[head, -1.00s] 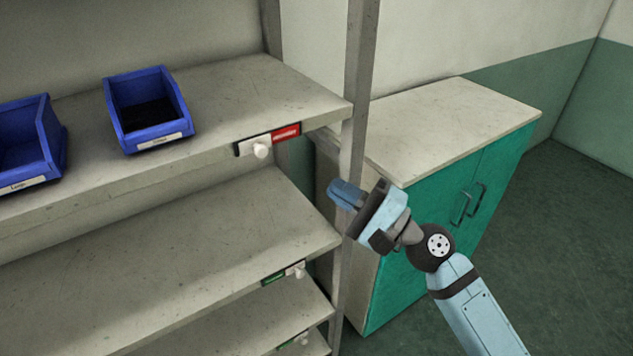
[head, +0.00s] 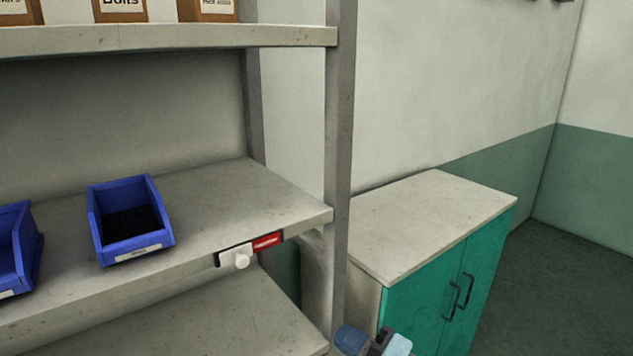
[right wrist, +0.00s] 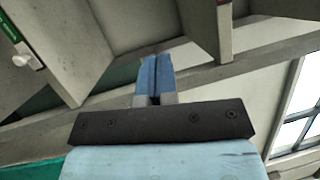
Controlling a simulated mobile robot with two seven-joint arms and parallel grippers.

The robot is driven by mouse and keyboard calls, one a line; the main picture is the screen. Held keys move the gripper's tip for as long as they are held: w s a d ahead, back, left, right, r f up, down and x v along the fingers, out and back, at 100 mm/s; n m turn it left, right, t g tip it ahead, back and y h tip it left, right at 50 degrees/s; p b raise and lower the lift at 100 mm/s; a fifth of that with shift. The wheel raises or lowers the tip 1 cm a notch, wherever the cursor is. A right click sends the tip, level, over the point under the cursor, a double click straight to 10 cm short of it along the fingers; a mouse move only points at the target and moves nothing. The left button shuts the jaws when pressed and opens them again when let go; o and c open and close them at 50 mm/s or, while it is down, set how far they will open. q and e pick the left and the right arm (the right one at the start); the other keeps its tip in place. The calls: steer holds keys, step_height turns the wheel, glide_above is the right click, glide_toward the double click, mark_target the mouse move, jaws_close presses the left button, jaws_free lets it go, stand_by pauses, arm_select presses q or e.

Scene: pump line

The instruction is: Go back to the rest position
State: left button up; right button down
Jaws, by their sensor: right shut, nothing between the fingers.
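My right gripper (head: 362,340) is at the bottom edge of the head view, in front of the shelf post and the green cabinet, with most of it cut off. In the right wrist view my right gripper (right wrist: 154,72) shows its two blue fingers pressed together with nothing between them. The fingers point up toward the underside of the shelving and look clear of it. My left gripper is in neither view.
A grey shelf rack (head: 205,209) stands at the left, with blue bins (head: 130,219) on its middle shelf and boxes (head: 120,10) above. A shelf switch with a red label (head: 267,241) is on the edge. A green cabinet (head: 430,306) stands right of the post (head: 338,130). Floor (head: 570,285) is open at right.

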steer(key=s+d+f+n+h+p, duration=0.2)
steer(key=s+d+f+n+h, duration=0.3)
steer(key=s+f, duration=0.4)
steer(key=s+d+f+n+h+p, duration=0.2)
steer(key=s+d+f+n+h, duration=0.4)
steer(key=f, duration=0.9)
steer(key=s+d+h, duration=0.2)
steer(key=s+d, duration=0.1)
steer(key=shift+s+f, duration=0.3)
steer(key=shift+s, duration=0.05)
